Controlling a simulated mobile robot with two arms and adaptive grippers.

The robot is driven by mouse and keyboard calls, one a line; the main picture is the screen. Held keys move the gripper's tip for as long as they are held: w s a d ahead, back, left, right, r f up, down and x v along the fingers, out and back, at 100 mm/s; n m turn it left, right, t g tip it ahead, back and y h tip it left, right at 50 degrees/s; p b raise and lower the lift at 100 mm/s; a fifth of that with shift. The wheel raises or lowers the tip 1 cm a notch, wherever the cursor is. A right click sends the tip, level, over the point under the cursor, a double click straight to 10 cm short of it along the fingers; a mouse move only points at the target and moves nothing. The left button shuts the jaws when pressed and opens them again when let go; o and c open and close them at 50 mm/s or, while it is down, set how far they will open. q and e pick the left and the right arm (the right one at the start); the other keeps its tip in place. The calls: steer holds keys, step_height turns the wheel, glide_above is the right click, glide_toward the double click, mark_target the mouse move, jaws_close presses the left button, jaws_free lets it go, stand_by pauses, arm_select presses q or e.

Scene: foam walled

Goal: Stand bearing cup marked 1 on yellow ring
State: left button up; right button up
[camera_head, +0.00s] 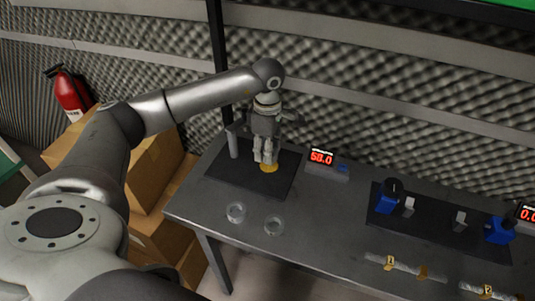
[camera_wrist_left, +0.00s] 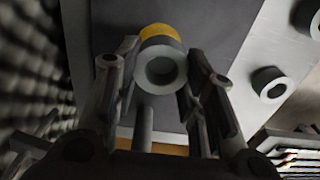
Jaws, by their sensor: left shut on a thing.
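My left gripper (camera_head: 265,158) points down over the black mat on the table and is shut on a bearing cup. The grey cup (camera_wrist_left: 161,68) shows between the fingers in the left wrist view, its round opening facing the camera. No number on it is readable. The yellow ring (camera_head: 269,168) lies on the mat just below the fingertips. In the left wrist view the yellow ring (camera_wrist_left: 157,31) shows beyond the cup's edge, partly covered by it. I cannot tell whether the cup touches it. My right gripper is not in view.
A grey upright post (camera_head: 233,145) stands on the mat (camera_head: 222,172) left of the gripper. Two loose cups (camera_head: 236,212) (camera_head: 273,226) stand near the table's front edge. A red display (camera_head: 321,157) stands right of the mat. Blue devices (camera_head: 387,198) stand farther right.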

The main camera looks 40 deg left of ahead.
arm_select(q)
step_height(320, 180, down, 3)
steer(key=shift+w+a+p, duration=0.1)
steer(key=shift+w+p, duration=0.05)
steer(key=shift+p, duration=0.6)
steer(key=shift+f, duration=0.2)
steer(key=shift+f, duration=0.1)
steer(key=shift+f+b, duration=0.15)
steer(key=shift+b, duration=0.2)
steer(key=o, duration=1.1)
steer(key=shift+r, duration=0.2)
